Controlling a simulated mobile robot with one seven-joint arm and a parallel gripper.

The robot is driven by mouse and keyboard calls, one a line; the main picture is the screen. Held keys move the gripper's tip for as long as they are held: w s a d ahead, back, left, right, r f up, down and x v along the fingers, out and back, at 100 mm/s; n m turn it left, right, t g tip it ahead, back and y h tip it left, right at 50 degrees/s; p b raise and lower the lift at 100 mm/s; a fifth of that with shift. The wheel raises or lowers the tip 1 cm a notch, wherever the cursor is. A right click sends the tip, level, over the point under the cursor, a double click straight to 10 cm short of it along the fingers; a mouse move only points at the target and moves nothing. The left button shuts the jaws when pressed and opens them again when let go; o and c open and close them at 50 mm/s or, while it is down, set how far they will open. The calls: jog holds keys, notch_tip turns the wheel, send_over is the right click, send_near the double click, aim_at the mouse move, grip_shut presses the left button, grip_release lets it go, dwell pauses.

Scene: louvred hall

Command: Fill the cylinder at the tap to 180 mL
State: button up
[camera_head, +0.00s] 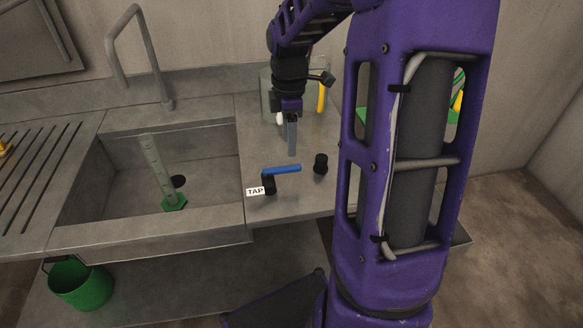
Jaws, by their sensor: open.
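A clear graduated cylinder (158,170) with a green base stands in the sink basin (115,195), near the dark drain. Its water level cannot be made out. The grey gooseneck spout (143,50) rises behind the basin, and no stream of water shows from it. A blue tap lever (282,169) on a black stem, with a white "TAP" label (255,191), is on the counter right of the basin. My gripper (291,150) points down just above and behind the lever, and looks apart from it. It is open and empty; its fingers overlap in this view.
A short black knob (321,163) stands right of the lever. A clear container (266,95) and a yellow item (321,98) are behind my gripper. A green bucket (82,286) is below the counter at left. My arm hides part of the right side.

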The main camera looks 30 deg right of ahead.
aim_at(290, 167)
jog(key=shift+f+b, duration=3.05)
jog(key=shift+f, duration=1.75)
grip_shut()
